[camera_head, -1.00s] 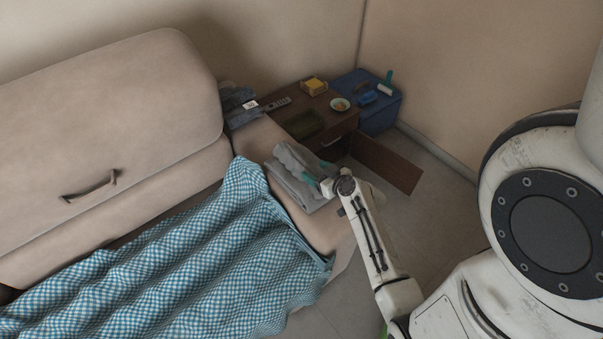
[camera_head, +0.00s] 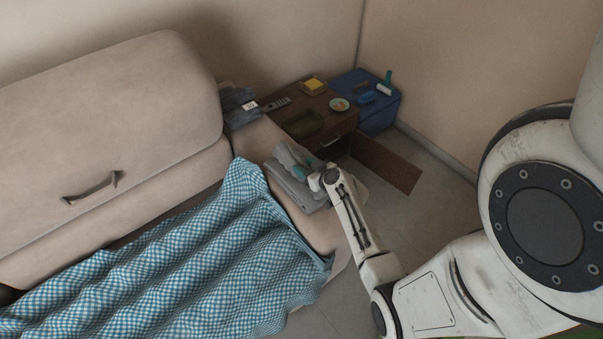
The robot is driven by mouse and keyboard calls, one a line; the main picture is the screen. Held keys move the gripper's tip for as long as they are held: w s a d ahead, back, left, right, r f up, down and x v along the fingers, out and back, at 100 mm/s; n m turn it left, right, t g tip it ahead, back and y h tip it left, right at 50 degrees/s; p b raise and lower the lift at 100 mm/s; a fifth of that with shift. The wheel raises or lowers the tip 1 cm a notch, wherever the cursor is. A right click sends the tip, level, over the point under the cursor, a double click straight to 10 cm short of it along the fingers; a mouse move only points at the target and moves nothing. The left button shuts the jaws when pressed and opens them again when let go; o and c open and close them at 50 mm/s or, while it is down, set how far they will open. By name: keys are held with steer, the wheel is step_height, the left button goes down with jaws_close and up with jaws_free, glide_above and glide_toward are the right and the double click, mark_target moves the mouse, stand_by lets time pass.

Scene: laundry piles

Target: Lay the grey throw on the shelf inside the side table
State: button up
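The grey throw (camera_head: 288,181) lies folded on the beige sofa's right armrest, with a raised fold on its upper side. My gripper (camera_head: 301,172), with teal fingertips, is at the throw's right part, touching or just over the raised fold. My wrist partly hides the fingers, so I cannot tell whether they are open or shut on the cloth. The dark wooden side table (camera_head: 333,127) stands beyond the armrest. Its door (camera_head: 386,164) hangs open toward the right. The shelf inside is mostly hidden in shadow.
On the side table are a remote (camera_head: 276,103), a yellow item in a holder (camera_head: 313,85), a small bowl (camera_head: 339,104) and a dark tray (camera_head: 303,124). A blue box (camera_head: 381,112) stands behind. A checked blanket (camera_head: 190,265) covers the seat. Floor right of the door is clear.

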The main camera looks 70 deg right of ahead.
jaws_close()
stand_by(0.4)
steer(key=shift+r, duration=0.1)
